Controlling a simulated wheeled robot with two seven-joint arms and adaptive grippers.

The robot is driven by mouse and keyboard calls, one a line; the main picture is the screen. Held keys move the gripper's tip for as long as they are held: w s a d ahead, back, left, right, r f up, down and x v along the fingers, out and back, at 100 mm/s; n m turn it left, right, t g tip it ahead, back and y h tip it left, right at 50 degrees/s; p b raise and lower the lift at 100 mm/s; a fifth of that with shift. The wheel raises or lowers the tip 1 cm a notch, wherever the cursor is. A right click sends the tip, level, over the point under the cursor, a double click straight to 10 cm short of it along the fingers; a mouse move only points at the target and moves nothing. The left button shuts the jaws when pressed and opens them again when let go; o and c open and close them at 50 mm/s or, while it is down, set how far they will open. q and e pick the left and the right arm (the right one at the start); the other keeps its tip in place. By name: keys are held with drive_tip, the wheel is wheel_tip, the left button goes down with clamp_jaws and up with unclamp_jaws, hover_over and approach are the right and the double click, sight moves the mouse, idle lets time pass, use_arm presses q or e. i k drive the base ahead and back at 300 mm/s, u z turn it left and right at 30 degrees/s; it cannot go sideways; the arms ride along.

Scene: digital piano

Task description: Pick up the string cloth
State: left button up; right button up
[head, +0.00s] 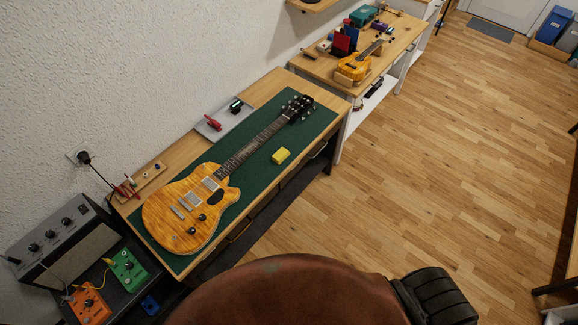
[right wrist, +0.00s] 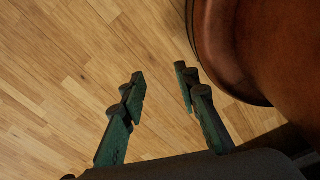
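A small yellow block-like piece (head: 281,156), which looks like the string cloth, lies on the green mat (head: 262,182) on the near workbench. It sits just right of the neck of an orange flame-top electric guitar (head: 190,208), apart from it. My right gripper (right wrist: 160,76) is open and empty in the right wrist view, with bare wooden floor behind its fingers. The cloth does not show in that view. Neither gripper shows in the head view, and my left gripper is not seen.
A grey tray (head: 226,119) with a red and a dark green tool lies behind the guitar neck. An amplifier (head: 55,235) with orange and green pedals stands at left. A second bench (head: 322,67) holds a small guitar.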

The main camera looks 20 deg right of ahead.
sight(282, 154)
drive_tip(key=z, duration=1.8)
drive_tip(key=i, duration=1.5)
drive_tip(key=u, duration=2.75)
